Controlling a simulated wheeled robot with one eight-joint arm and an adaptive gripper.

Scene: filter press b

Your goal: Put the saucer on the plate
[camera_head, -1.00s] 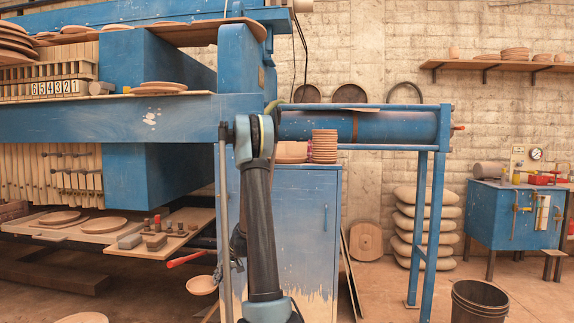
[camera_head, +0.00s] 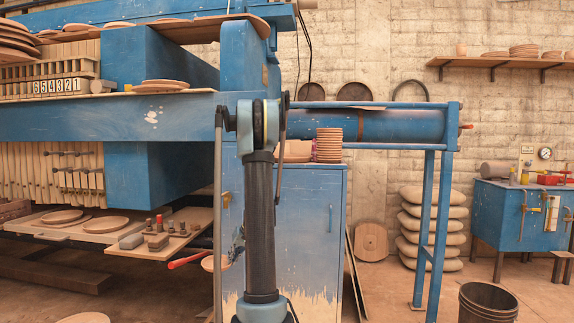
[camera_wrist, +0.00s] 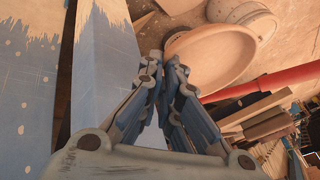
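A shallow round wooden dish, likely the saucer (camera_wrist: 217,55), is tilted at my gripper's fingertips in the wrist view. In the head view the saucer (camera_head: 208,263) shows beside my arm, partly hidden. My gripper (camera_wrist: 164,64) is shut on its near rim; the exact contact is hidden by the fingers. Two flat round wooden pieces, a left one (camera_head: 62,216) and a right one (camera_head: 104,225), lie on the low board under the press. I cannot tell which is the plate. My arm hides most of the gripper in the head view.
Small blocks and weights (camera_head: 157,240) stand on the low board's right part. A red handle (camera_head: 187,260) sticks out beside them. The blue cabinet (camera_head: 310,235) stands close on the right of my arm. A dark bucket (camera_head: 487,303) stands at right.

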